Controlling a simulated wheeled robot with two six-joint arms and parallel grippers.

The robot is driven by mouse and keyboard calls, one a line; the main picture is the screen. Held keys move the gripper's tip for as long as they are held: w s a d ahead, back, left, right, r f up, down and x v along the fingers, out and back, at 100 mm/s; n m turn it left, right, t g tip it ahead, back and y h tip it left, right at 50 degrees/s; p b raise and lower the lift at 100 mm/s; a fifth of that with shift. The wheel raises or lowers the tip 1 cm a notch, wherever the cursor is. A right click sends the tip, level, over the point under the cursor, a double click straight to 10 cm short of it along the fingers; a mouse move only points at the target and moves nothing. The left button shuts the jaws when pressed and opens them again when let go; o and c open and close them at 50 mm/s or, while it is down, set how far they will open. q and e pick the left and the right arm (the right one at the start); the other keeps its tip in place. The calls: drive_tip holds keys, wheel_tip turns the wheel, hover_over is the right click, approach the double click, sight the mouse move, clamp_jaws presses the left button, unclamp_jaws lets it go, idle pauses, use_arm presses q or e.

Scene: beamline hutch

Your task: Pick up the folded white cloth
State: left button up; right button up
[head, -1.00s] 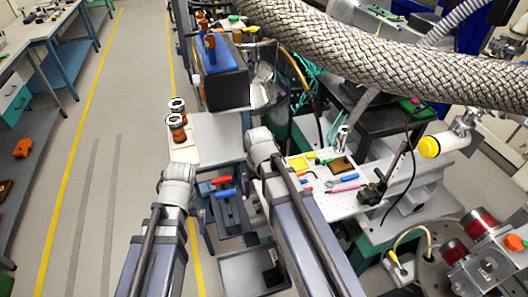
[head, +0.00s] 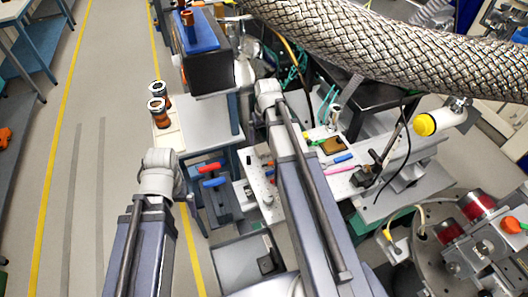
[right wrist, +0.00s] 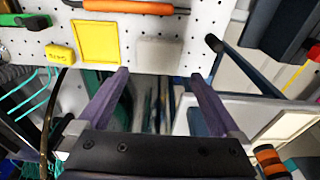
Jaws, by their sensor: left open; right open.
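A flat, pale grey-white pad (right wrist: 158,52), which looks like the folded white cloth, lies on the white perforated board (right wrist: 205,22) in the right wrist view. It lies beside a yellow square (right wrist: 97,42). My right gripper (right wrist: 160,75) is open and empty. In the picture its two purple fingers point toward the pad, one to each side of it, with the pad just beyond the tips. I cannot tell the height of the tips above the board. In the head view my right arm covers part of the board, and I cannot make out the cloth. My left gripper is not in view.
An orange-handled tool (right wrist: 128,6), a small yellow block (right wrist: 60,53) and a green item (right wrist: 25,22) lie near the pad. A dark rod (right wrist: 245,65) is close on the right. A thick braided hose (head: 400,50) crosses above the bench.

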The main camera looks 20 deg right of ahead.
sight(264, 148)
drive_tip(key=shift+d+f+b, duration=0.1)
drive_tip(key=shift+f+b, duration=2.55)
drive_tip(key=shift+b, duration=0.05)
drive_tip(key=shift+r, duration=0.1)
drive_tip(key=shift+c, duration=0.4)
drive_tip(key=c, duration=1.1)
drive_tip(key=shift+r, duration=0.1)
wheel_tip(264, 148, up, 10)
drive_tip(key=p, duration=1)
